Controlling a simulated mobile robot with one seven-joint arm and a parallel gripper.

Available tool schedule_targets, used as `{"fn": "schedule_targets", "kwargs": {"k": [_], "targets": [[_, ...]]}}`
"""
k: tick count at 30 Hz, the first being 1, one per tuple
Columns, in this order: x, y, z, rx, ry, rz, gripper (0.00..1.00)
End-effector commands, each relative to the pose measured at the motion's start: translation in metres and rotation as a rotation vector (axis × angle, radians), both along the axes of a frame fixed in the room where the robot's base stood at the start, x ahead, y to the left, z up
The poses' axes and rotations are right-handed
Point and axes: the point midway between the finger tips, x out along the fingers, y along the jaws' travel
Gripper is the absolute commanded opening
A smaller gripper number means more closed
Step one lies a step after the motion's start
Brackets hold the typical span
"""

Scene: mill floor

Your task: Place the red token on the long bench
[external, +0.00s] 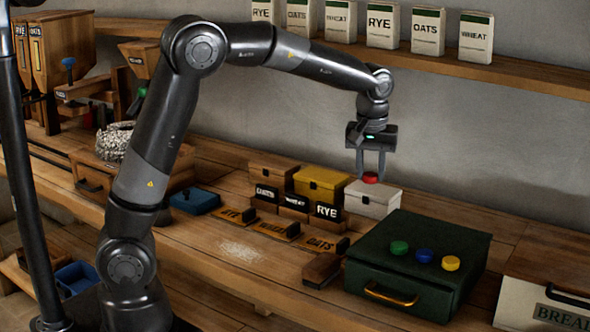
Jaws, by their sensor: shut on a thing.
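The red token (371,179) is a small round disc between the fingertips of my gripper (371,175). My gripper points down and is shut on it. The token is at the top of the white box (372,200); I cannot tell whether it touches the lid or is just above it. The long bench (207,258) is a wooden worktop running along the wall under the boxes.
A yellow box (322,183) and a brown box (273,177) stand left of the white box. A dark green case (418,262) with green, blue and yellow tokens stands in front. Labelled wooden plates (276,229) lie on the bench. A shelf of bags (381,27) hangs above.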

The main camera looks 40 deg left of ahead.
Motion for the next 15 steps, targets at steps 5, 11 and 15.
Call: {"fn": "schedule_targets", "kwargs": {"k": [5, 11, 15], "targets": [[0.058, 0.064, -0.010, 0.000, 0.000, 0.178, 0.11], [0.109, 0.144, -0.023, 0.002, 0.001, 0.368, 0.11], [0.138, 0.206, -0.032, 0.002, 0.001, 0.498, 0.11]]}}
